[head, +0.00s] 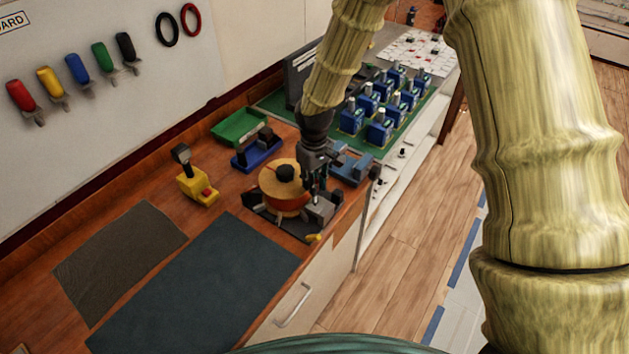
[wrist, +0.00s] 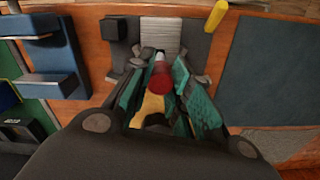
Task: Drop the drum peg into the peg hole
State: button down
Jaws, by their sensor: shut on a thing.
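My gripper (head: 317,190) points down at the right side of a round orange drum (head: 281,201) with a tan top and a dark knob. In the wrist view, my gripper (wrist: 164,84) has its teal-padded fingers closed around a small red peg (wrist: 160,78) with a pale end, which I take to be the drum peg. The peg is hardly visible in the head view. The drum stands on a dark base plate (head: 266,217). I cannot make out the peg hole; the fingers and peg cover that area. Whether the peg touches anything below cannot be told.
A grey ribbed block (wrist: 160,36) lies just beyond the fingers. A blue fixture (head: 352,168) stands close on the right, and a yellow tool stand (head: 196,188) to the left. A dark mat (head: 205,290) lies flat in front. Blue breakers (head: 380,131) stand in rows behind.

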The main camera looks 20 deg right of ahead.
jog(key=shift+f+b, duration=0.35)
jog(key=shift+f, duration=0.45)
jog(key=c, duration=1.2)
grip_release()
jog(key=shift+c, duration=0.2)
notch_tip(320, 180, up, 12)
jog(key=shift+f, duration=0.1)
